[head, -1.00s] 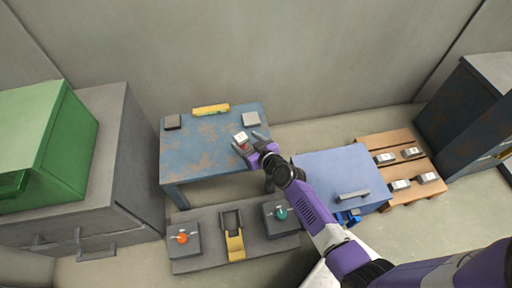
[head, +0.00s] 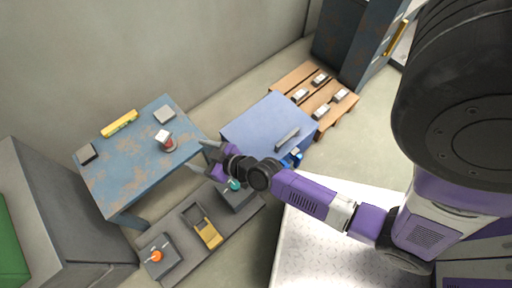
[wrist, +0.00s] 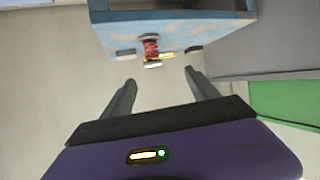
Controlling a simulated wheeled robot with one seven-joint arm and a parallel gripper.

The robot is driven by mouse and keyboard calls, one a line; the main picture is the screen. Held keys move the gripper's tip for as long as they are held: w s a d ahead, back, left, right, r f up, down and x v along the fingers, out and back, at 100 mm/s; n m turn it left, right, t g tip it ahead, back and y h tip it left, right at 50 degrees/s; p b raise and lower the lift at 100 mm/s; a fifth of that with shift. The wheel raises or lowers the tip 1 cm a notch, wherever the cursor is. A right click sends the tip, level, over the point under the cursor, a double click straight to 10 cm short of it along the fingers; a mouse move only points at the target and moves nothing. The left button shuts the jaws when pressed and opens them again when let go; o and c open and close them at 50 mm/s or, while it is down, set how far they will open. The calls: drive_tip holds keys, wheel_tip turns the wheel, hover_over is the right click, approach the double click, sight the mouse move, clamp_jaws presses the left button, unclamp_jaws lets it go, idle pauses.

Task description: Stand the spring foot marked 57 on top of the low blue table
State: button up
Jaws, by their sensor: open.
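A spring foot (head: 165,141) with a pale top and a red coil stands upright on the worn blue table (head: 140,170). Its marking is too small to read. In the wrist view the spring foot (wrist: 151,49) shows upside down, beyond the fingertips, on the table (wrist: 190,35). My gripper (head: 201,156) is open and empty, off the table's right edge and apart from the spring foot. In the wrist view my gripper (wrist: 160,77) has nothing between its fingers.
A yellow object (head: 119,123) and two grey blocks (head: 164,114) (head: 86,154) lie on the worn table. A smooth blue surface (head: 262,125) and a pallet (head: 292,79) with several pale-topped pieces are to the right. A grey bench (head: 183,242) with controls is in front.

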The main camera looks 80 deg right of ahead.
drive_tip(key=s+a+r+n, duration=0.1)
drive_tip(key=s+a+r, duration=0.3)
drive_tip(key=s, duration=0.3)
drive_tip(key=s+a+r, duration=0.3)
drive_tip(key=s+r, duration=0.2)
drive_tip(key=s, duration=0.2)
drive_tip(key=s+a+r+y, duration=0.1)
drive_tip(key=s+r, duration=0.1)
drive_tip(key=r, duration=0.2)
drive_tip(key=s+a+r+t+y, duration=0.1)
drive_tip(key=s+a+r, duration=0.1)
drive_tip(key=r, duration=0.3)
drive_tip(key=s+a+r+n, duration=0.1)
drive_tip(key=s+r, duration=0.3)
drive_tip(key=shift+a+r+t+y, duration=0.2)
drive_tip(key=shift+a+t+y, duration=0.1)
drive_tip(key=shift+y, duration=0.1)
